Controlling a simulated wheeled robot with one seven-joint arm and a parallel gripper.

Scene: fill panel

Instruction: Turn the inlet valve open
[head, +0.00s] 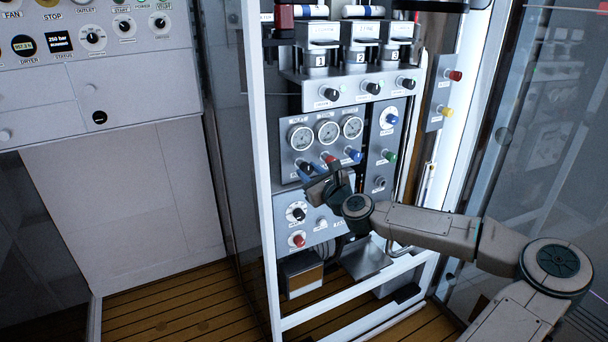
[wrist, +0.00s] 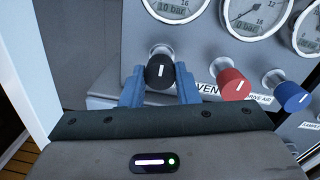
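The black knob (wrist: 160,72) sits at the left end of a row on the grey valve panel (head: 283,160), below a round gauge. A white line on its face points upward. My gripper (wrist: 160,88) has its two blue fingers on either side of this knob, with no clear gap showing. In the head view my gripper (head: 316,182) is in front of the panel, below the gauges. A red knob (wrist: 232,83) and a blue knob (wrist: 290,95) are to the right. The labels are partly hidden, and I cannot read which knob is the inlet valve.
Three gauges (head: 327,131) stand above the knobs. A side panel (head: 376,165) with blue and green knobs is to the right. White frame posts (head: 262,170) bound the panel on the left. A control cabinet (head: 90,80) stands farther left, with open floor below.

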